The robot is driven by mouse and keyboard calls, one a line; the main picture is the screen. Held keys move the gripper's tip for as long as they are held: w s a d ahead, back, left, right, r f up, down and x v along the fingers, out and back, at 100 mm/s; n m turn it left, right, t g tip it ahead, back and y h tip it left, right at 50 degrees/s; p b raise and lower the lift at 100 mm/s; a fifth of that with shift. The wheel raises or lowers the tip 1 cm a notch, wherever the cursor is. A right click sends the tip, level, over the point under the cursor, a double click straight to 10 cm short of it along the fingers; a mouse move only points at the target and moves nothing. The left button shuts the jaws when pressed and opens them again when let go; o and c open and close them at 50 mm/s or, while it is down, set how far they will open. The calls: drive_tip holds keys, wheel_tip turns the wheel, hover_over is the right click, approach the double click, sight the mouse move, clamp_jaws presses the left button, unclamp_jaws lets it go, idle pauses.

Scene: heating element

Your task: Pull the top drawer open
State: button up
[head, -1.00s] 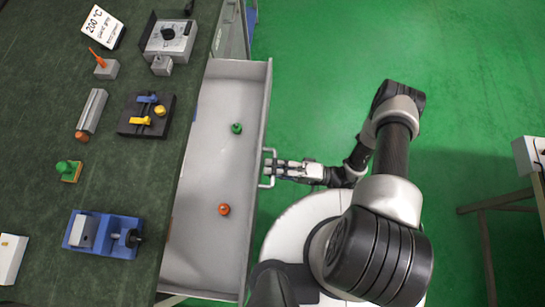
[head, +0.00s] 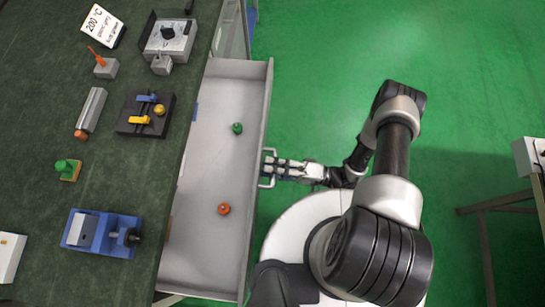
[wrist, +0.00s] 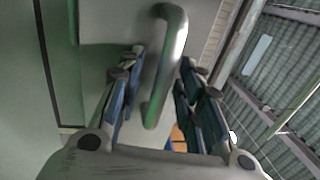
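The top drawer (head: 258,115) is a long grey tray that stands out widely from the bench. Its bar handle (head: 264,184) is on the right-hand front; in the wrist view the handle (wrist: 169,55) runs between my fingers. My gripper (head: 271,166) reaches the handle from the right. In the wrist view my gripper (wrist: 159,75) has its two blue-grey fingers spread, one on each side of the bar, with gaps visible. Any contact with the handle is hard to tell.
A green knobbed piece (head: 237,128) and an orange one (head: 223,209) are in the drawer. The green-topped bench (head: 40,130) at left carries a blue vise (head: 88,232), a grey box with a black knob (head: 168,38) and a sign (head: 102,26). Green floor is clear at upper right.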

drive_tip(key=shift+d, duration=0.1)
drive_tip(key=v, duration=1.1)
drive_tip(key=shift+d, duration=0.4)
drive_tip(key=shift+s, duration=0.1)
drive_tip(key=w+d+r+n+g+h, duration=0.1)
drive_tip(key=w+r+g+h, duration=0.15)
drive_tip(key=r, duration=0.45)
drive_tip(key=w+d+r+n+g+h, duration=0.1)
drive_tip(key=d+r+g+h, duration=0.1)
drive_tip(key=r+h, duration=0.35)
drive_tip(key=w+d+r+n+g+h, duration=0.1)
drive_tip(key=w+r+g+h, duration=0.1)
drive_tip(key=r, duration=0.7)
drive_tip(key=s+r+m+t+h, duration=0.1)
drive_tip(key=s+r+t+h, duration=0.3)
drive_tip(key=r, duration=0.6)
drive_tip(key=s+r+m+t+h, duration=0.1)
drive_tip(key=s+r+t+h, duration=0.3)
drive_tip(key=r, duration=0.6)
drive_tip(key=shift+s+a+r+t+h, duration=0.2)
drive_tip(key=shift+s+a+t+h, duration=0.25)
drive_tip(key=shift+t+h, duration=0.6)
